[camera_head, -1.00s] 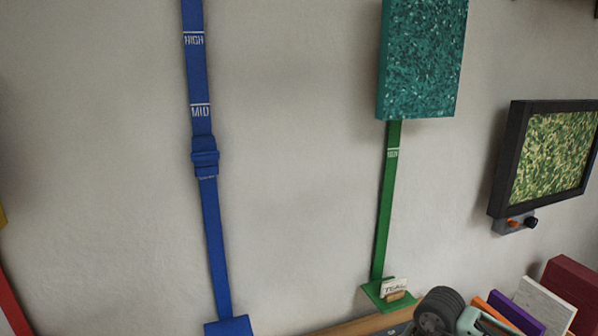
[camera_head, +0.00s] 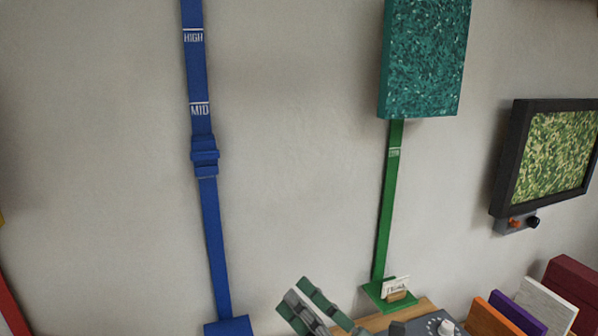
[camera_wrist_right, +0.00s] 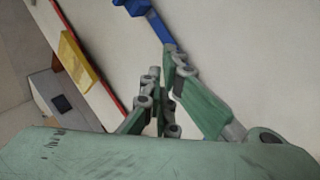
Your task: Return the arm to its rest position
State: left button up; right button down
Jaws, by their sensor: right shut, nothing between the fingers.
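My right gripper (camera_head: 299,300) shows at the bottom middle of the head view, its green and grey fingers pointing up and left. It is shut and empty. In the right wrist view its fingers (camera_wrist_right: 160,92) are close together, with the wall behind them. The gripper is to the right of the blue strip's foot and apart from it in the picture. The rest of the right arm is mostly out of frame. My left gripper is not in view.
A blue strip (camera_head: 213,240) with a slider (camera_head: 204,155) runs up the wall. A green strip (camera_head: 386,215) hangs below a teal panel (camera_head: 422,60). A framed screen (camera_head: 552,150) is at right. Several upright books or boards (camera_head: 546,303) and a knobbed grey box (camera_head: 437,326) are at lower right.

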jog(key=w+d+f+m+t+h, duration=0.1)
jog(key=d+f+m+h, duration=0.4)
jog(key=d+m+h, duration=0.45)
jog(key=w+d+f+m+t+h, duration=0.2)
jog(key=d+f+m+h, duration=0.3)
jog(key=m, duration=0.7)
jog(key=s+d+f+m+g+h, duration=0.3)
jog(key=s+d+f+m+g, duration=0.25)
jog(key=f, duration=0.35)
jog(key=s+f+m+g+y, duration=0.1)
jog(key=s+f+m+g, duration=0.5)
jog(key=s, duration=0.5)
jog(key=s+f+m+g+y, duration=0.1)
jog(key=s+f+m+g, duration=0.15)
jog(key=s+f, duration=0.65)
notch_tip(320, 180, down, 25)
jog(key=s+g, duration=0.2)
jog(key=s, duration=0.1)
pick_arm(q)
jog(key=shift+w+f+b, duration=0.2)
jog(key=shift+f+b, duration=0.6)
pick_arm(e)
jog(key=s+d+f, duration=0.1)
jog(key=s+f, duration=0.7)
jog(key=s+d+f+g, duration=0.1)
jog(key=s+d+f, duration=0.1)
jog(key=s+f, duration=0.6)
jog(key=shift+s+d+f+n+h, duration=0.25)
jog(key=shift+f+n+h, duration=0.1)
